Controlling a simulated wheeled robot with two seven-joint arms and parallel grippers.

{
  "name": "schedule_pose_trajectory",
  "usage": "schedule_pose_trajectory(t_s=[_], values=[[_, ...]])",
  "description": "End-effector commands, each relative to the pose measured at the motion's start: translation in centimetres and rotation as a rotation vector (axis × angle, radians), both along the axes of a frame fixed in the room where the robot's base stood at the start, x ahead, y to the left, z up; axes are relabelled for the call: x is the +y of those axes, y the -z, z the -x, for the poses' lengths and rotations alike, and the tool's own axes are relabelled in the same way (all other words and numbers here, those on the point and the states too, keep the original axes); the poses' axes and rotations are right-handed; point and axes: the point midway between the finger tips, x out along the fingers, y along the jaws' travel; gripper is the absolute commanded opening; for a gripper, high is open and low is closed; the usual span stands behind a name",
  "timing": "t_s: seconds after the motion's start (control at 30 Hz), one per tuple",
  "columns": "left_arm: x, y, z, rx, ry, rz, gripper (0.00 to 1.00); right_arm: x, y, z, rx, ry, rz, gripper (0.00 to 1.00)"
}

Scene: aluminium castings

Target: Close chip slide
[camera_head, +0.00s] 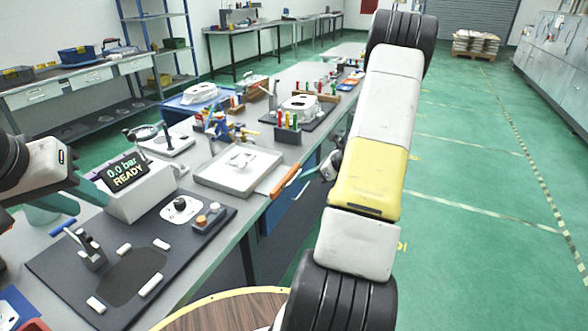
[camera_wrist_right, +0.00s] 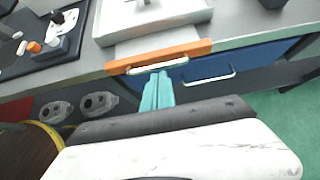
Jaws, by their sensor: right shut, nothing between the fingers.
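The chip slide shows as a pale flat plate coming out from under the light grey tray (camera_head: 238,182), with an orange front bar (camera_head: 285,181) at the bench edge. In the right wrist view the orange bar (camera_wrist_right: 185,52) has a white handle (camera_wrist_right: 158,67) on its front. My right gripper's teal fingers (camera_wrist_right: 157,88) are together and empty, close in front of the handle; I cannot tell whether they touch it. In the head view the right gripper (camera_head: 331,165) is partly hidden by my arm. My left gripper (camera_head: 75,195) is at the left by the display box; its finger gap is unclear.
The display box (camera_head: 135,188) reads "0.0 bar READY". A dark mat (camera_head: 200,238) with a clamp and small parts lies in front of it. A blue drawer (camera_wrist_right: 210,68) is below the bench top. Open green floor (camera_head: 470,180) is to the right.

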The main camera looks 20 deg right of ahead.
Motion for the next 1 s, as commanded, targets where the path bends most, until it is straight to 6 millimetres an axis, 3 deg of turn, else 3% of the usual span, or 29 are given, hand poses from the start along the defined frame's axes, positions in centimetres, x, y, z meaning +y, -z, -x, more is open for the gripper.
schedule_pose_trajectory(t_s=[0.37,0.7,1.0], values=[[0.0,0.0,0.0,0.000,0.000,0.000,0.32,0.2,-0.1,-0.2,-0.001,-0.001,0.001,0.00],[0.0,0.0,0.0,0.000,0.000,0.000,0.32,4.2,0.0,-4.9,0.000,-0.004,0.000,0.00],[0.0,0.0,0.0,0.000,0.000,0.000,0.32,5.1,-0.1,-6.0,-0.001,0.000,-0.001,0.00]])
